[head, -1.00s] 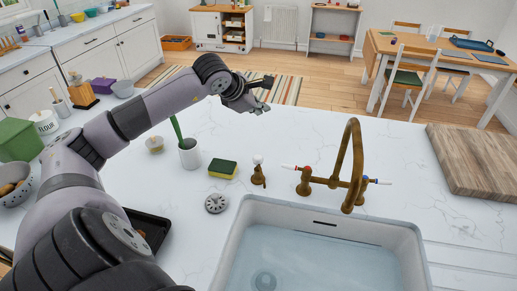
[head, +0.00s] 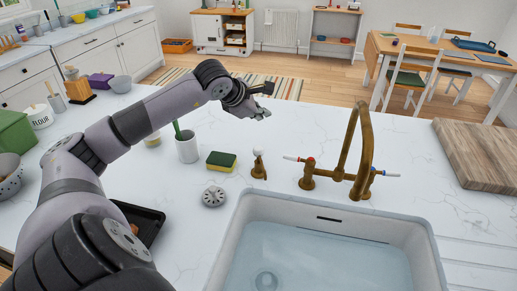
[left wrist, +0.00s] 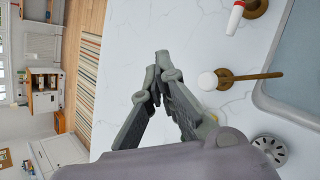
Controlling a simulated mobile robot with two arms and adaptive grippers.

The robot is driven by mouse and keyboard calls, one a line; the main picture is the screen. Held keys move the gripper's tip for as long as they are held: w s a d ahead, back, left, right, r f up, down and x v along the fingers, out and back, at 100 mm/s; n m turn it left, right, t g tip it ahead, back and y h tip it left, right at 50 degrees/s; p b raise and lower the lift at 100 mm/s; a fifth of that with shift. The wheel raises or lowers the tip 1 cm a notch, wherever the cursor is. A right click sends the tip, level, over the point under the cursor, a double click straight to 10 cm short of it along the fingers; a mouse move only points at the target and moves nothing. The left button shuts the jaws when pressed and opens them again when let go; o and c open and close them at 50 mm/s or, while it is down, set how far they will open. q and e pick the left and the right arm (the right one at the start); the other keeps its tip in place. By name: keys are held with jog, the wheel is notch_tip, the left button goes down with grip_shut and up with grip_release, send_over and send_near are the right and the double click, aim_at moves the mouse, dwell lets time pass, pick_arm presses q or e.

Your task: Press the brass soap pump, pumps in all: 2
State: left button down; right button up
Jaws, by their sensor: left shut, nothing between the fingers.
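The brass soap pump (head: 258,166) stands upright on the white counter behind the sink's left rear corner. It has a white top and a brass body. It also shows in the left wrist view (left wrist: 235,77), to the right of the fingers. My left gripper (head: 265,113) is above and behind the pump in the head view, apart from it. In the left wrist view my left gripper (left wrist: 157,66) has its fingertips together with nothing between them. My right gripper is not in view.
A brass tap (head: 361,150) with two handles stands right of the pump. A sponge (head: 221,161), a white cup (head: 187,148) and a round strainer (head: 213,196) are to its left. The sink (head: 234,235) holds water. A wooden board (head: 480,155) lies at the right.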

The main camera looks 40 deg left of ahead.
pick_arm(q)
jog(key=shift+f, duration=0.15)
jog(key=b, duration=0.5)
send_over(260, 149)
notch_tip(260, 149, down, 8)
jog(key=shift+r, duration=0.1)
jog(key=shift+f+b, duration=0.3)
jog(key=shift+f, duration=0.15)
jog(key=shift+r, duration=0.1)
dwell(0.6)
jog(key=shift+f+b, duration=0.45)
jog(key=shift+b, duration=0.25)
